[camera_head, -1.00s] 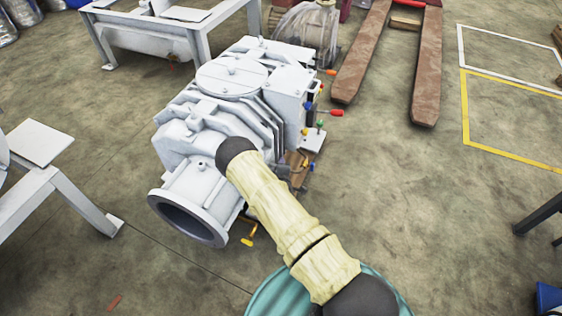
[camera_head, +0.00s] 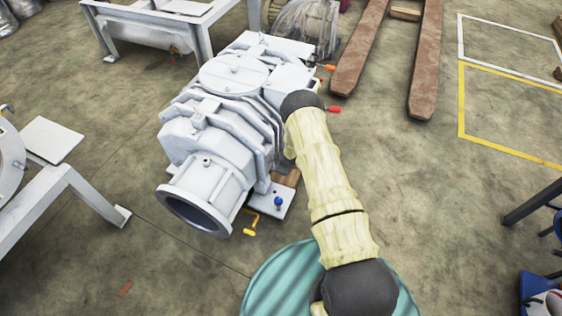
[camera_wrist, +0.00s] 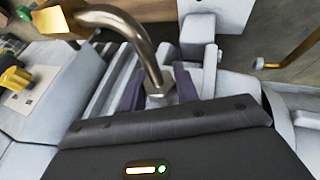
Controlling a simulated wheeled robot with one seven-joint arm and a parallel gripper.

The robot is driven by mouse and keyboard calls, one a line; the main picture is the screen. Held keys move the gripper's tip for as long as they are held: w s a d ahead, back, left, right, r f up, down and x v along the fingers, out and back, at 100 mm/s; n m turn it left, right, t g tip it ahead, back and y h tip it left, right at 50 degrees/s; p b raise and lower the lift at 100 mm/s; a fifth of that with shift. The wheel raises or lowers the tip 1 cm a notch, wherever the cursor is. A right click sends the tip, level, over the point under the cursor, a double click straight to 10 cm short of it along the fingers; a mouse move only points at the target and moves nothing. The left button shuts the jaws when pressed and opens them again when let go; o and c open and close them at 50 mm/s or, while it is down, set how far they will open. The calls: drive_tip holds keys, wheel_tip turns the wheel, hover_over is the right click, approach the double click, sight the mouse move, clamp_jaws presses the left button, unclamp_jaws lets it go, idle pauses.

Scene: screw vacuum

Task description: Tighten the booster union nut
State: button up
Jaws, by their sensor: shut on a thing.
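The booster union nut (camera_wrist: 158,96) is a small metal nut at the lower end of a bent, shiny metal pipe (camera_wrist: 138,32) in the wrist view. My gripper (camera_wrist: 158,86) has its two dark purple fingers on either side of the nut and is shut on it. The large light-grey pump (camera_head: 205,132) stands in the middle of the head view, with a round open flange (camera_head: 195,212) at its front. My arm reaches over the pump's right side in that view. The gripper and the nut are hidden there.
In the wrist view, a yellow knob (camera_wrist: 14,78) is at the left and a yellow bent handle (camera_wrist: 290,52) at the upper right.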

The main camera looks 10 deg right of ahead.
drive_tip(key=shift+g+y, duration=0.4)
drive_tip(key=shift+g, duration=0.1)
idle(0.3)
drive_tip(key=o, duration=1)
drive_tip(key=p+v, duration=0.5)
drive_tip(key=v, duration=1.2)
drive_tip(key=shift+s+r, duration=0.15)
